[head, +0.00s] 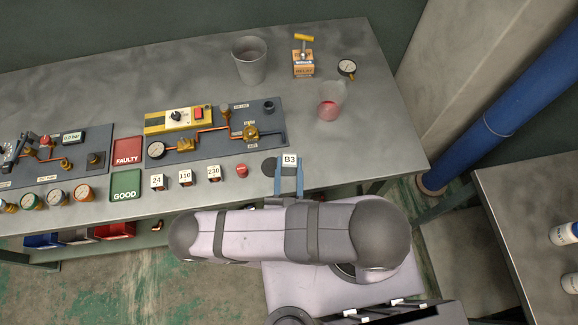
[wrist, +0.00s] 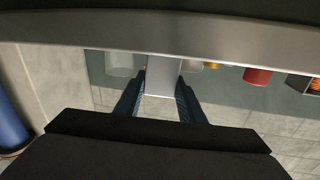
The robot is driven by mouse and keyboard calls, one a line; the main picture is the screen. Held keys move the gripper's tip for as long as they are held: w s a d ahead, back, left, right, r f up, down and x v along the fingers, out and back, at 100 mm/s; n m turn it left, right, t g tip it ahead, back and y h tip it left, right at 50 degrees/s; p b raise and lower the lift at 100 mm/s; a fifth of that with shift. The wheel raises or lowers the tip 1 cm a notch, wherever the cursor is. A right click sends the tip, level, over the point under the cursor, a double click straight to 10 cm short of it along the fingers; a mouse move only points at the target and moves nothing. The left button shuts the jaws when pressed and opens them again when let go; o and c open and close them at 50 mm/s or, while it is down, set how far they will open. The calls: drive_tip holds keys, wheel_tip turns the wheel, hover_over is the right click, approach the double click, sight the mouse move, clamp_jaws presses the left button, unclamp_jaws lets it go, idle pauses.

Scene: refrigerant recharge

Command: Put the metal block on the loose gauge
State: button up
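The loose gauge (head: 347,69), round with a white face and dark rim, lies at the back right of the bench. My gripper (head: 288,180) is over the front part of the bench, its two blue fingers on either side of a block marked B3 (head: 289,160). In the wrist view a plain grey metal block (wrist: 162,76) sits between the fingertips (wrist: 160,97), which appear to touch its sides. It seems to be the B3 block. The gauge is far behind and right of my gripper, apart from the block. Its underside is hidden.
An orange box with a yellow-handled tool (head: 303,62) and a grey bucket (head: 249,62) stand left of the gauge. A piping panel (head: 215,128) and small numbered blocks (head: 185,178) lie left.

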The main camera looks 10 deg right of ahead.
sight(287, 169)
drive_tip(key=o, duration=0.4)
drive_tip(key=shift+s+a, duration=0.1)
drive_tip(key=shift+s, duration=0.1)
drive_tip(key=shift+s+a, duration=0.2)
drive_tip(key=shift+s, duration=0.55)
drive_tip(key=shift+s+a, duration=0.2)
drive_tip(key=shift+s, duration=0.5)
drive_tip(key=shift+s+a, duration=0.2)
drive_tip(key=shift+s, duration=0.55)
drive_tip(key=shift+s+a+b, duration=0.2)
drive_tip(key=shift+s+b, duration=0.15)
drive_tip(key=shift+s, duration=0.85)
drive_tip(key=shift+o, duration=0.5)
